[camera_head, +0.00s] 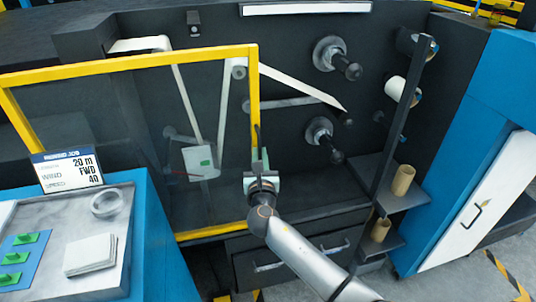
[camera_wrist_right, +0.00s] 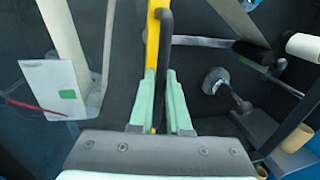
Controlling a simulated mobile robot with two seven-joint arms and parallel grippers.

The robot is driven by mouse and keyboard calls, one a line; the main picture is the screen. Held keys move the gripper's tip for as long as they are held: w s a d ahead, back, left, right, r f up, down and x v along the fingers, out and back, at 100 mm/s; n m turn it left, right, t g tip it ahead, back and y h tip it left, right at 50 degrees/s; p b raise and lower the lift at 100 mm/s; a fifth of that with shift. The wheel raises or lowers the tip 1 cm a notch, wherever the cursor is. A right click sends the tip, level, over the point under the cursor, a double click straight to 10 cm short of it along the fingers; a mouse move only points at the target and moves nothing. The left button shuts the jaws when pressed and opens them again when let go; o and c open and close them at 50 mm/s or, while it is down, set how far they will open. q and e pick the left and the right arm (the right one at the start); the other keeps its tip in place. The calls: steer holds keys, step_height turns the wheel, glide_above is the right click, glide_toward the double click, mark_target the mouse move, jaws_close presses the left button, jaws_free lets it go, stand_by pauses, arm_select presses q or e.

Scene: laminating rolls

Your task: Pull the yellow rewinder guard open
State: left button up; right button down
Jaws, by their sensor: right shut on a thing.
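The yellow rewinder guard (camera_head: 253,95) is a yellow frame around a clear panel, standing in front of the dark machine face in the head view. Its upright right edge also shows in the right wrist view (camera_wrist_right: 152,55). A dark bar handle (camera_wrist_right: 165,45) runs along that edge. My right gripper (camera_head: 260,160) is at the guard's right edge, its pale green fingers closed around the handle; in the wrist view the gripper (camera_wrist_right: 163,90) has the handle between its fingers. The handle's lower part is hidden by the fingers. My left gripper is not in view.
Right of the guard are black spindles (camera_head: 326,136) and a dark upright post (camera_head: 402,115) with rolls and cardboard cores (camera_head: 403,180). A blue console (camera_head: 160,250) with a job sign (camera_head: 68,170) stands at front left. Drawers (camera_head: 262,267) lie below.

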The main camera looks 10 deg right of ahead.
stand_by(0.3)
steer(key=c, duration=0.9)
jaws_free()
steer(key=shift+s, duration=0.1)
steer(key=s+a+p, duration=0.1)
steer(key=s, duration=1.1)
steer(key=shift+a, duration=0.25)
steer(key=shift+s+f, duration=0.1)
steer(key=shift+s, duration=0.1)
